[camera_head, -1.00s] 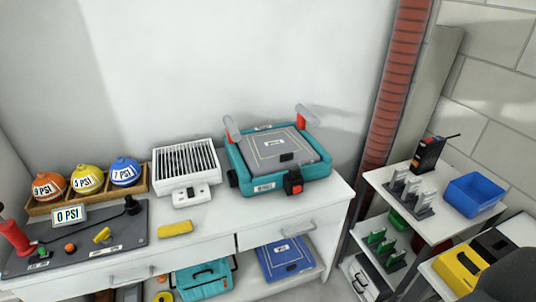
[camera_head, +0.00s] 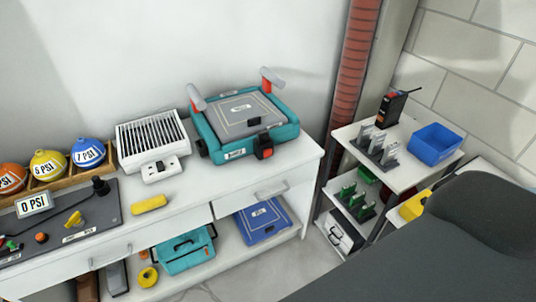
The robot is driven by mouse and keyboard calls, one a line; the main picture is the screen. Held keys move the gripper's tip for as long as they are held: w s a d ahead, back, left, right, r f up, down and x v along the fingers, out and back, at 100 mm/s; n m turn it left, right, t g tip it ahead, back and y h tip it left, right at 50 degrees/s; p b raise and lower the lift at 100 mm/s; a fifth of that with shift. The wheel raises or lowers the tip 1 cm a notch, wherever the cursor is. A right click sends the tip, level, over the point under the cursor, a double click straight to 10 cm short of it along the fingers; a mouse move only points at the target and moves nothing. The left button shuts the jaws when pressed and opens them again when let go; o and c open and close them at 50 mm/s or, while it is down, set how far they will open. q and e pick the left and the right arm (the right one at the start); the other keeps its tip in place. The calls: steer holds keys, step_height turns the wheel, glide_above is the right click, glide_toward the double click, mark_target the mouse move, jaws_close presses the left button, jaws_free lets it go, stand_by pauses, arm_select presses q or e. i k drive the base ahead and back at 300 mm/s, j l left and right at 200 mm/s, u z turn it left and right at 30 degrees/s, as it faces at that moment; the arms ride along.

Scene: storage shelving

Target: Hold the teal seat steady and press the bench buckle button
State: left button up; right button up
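The teal seat (camera_head: 282,138) is a teal frame with a grey padded panel (camera_head: 240,117). It sits on the right part of the white bench top (camera_head: 200,190). Two grey-capped handles with red-orange parts, a left one (camera_head: 196,97) and a right one (camera_head: 271,80), rise from its back corners. A black and red buckle (camera_head: 264,148) is at its front edge, and its button looks red-orange. A dark grey shape at the lower right looks like part of my own arm. Neither gripper is in view, and nothing touches the seat.
A white vented heater (camera_head: 152,146) and a yellow block (camera_head: 149,204) are left of the seat. Further left are a dark panel with a 0 PSI sign (camera_head: 34,204) and coloured PSI balls (camera_head: 88,153). A white cart (camera_head: 400,172) with a blue bin (camera_head: 435,144) stands right.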

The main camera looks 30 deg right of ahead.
mark_target(268, 152)
steer(key=i+l, duration=0.1)
steer(key=i, duration=0.5)
steer(key=i+z, duration=0.25)
steer(key=z, duration=1.6)
steer(key=i+j, duration=0.05)
